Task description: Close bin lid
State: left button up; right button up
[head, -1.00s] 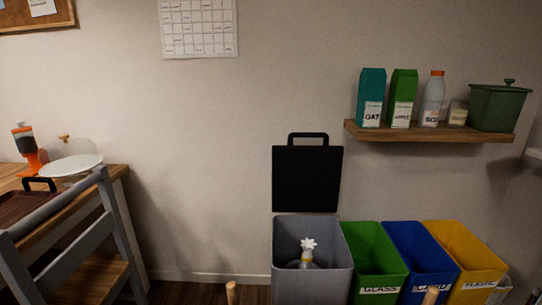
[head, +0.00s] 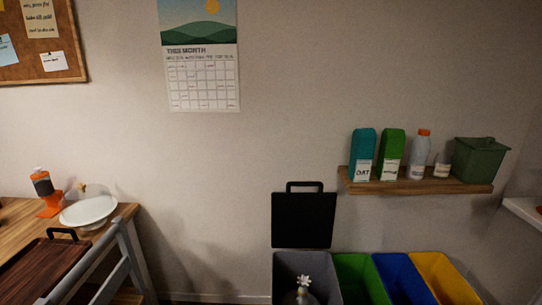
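The grey bin (head: 327,267) stands on the floor against the wall at the bottom of the head view, its lower part cut off by the frame. Its black lid (head: 304,220) stands upright and open at the back of the bin, with a black loop handle on its top edge. A white flower-shaped top of a bottle-like item (head: 303,285) shows inside the bin. Neither of my grippers is in view.
Green (head: 356,272), blue (head: 398,272) and yellow (head: 440,272) open bins stand in a row right of the grey bin. A wall shelf (head: 415,188) with cartons is above them.

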aim_at(299, 220)
jog(key=k, duration=0.65)
jog(key=u, duration=0.6)
jog(key=i, duration=1)
